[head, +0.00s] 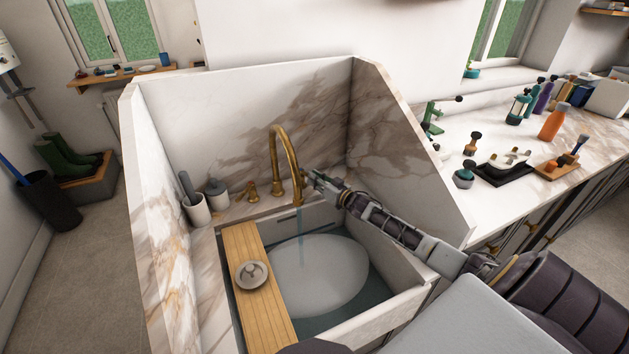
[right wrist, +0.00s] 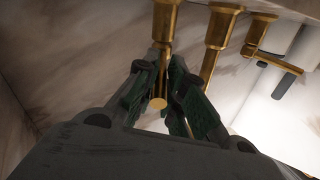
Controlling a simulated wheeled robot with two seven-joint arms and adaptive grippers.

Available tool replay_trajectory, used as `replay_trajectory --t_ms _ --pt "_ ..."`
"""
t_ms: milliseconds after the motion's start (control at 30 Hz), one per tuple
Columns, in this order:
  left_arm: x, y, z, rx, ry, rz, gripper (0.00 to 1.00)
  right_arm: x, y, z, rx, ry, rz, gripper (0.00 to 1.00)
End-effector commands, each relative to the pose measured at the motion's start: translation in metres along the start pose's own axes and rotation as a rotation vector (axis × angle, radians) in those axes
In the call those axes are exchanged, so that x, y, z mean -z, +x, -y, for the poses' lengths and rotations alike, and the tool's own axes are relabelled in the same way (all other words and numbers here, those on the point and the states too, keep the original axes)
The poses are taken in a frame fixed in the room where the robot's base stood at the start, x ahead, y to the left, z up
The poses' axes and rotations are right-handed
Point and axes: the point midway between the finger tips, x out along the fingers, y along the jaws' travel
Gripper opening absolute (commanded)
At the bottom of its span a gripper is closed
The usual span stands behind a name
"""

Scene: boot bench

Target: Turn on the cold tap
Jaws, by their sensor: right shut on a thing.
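A brass gooseneck spout (head: 274,150) rises at the back of the sink. A thin bluish stream of water (head: 299,226) falls from its mouth. One brass tap (head: 251,192) stands left of the spout and shows in the right wrist view (right wrist: 258,37). My right gripper (head: 309,180) is right of the spout, shut on the other brass tap (right wrist: 157,103), whose lever lies between its fingers. In the head view the gripper hides this tap. The frames show no clear marking of which tap is cold. My left gripper is not in view.
The sink (head: 380,322) has high marble walls. A large white round thing (head: 320,275) lies in it. A wooden board (head: 243,250) with a small dish (head: 251,276) spans its left side. A cup with a brush (head: 195,208) stands behind. Bottles and tools crowd the right counter.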

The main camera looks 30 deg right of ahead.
Motion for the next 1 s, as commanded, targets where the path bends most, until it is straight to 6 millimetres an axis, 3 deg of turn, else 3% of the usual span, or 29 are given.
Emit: replay_trajectory --t_ms 600,633,800,1000 --pt "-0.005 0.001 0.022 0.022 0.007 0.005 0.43 0.005 0.0 -0.004 0.053 0.001 0.005 0.0" --pt "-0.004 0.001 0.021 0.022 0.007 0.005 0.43 0.005 0.0 -0.004 0.053 0.001 0.005 0.14" --pt "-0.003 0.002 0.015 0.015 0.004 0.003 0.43 0.004 0.0 -0.004 0.052 0.001 0.006 0.35" --pt "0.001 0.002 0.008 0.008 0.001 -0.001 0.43 0.003 -0.001 -0.005 0.05 0.001 0.008 0.35"
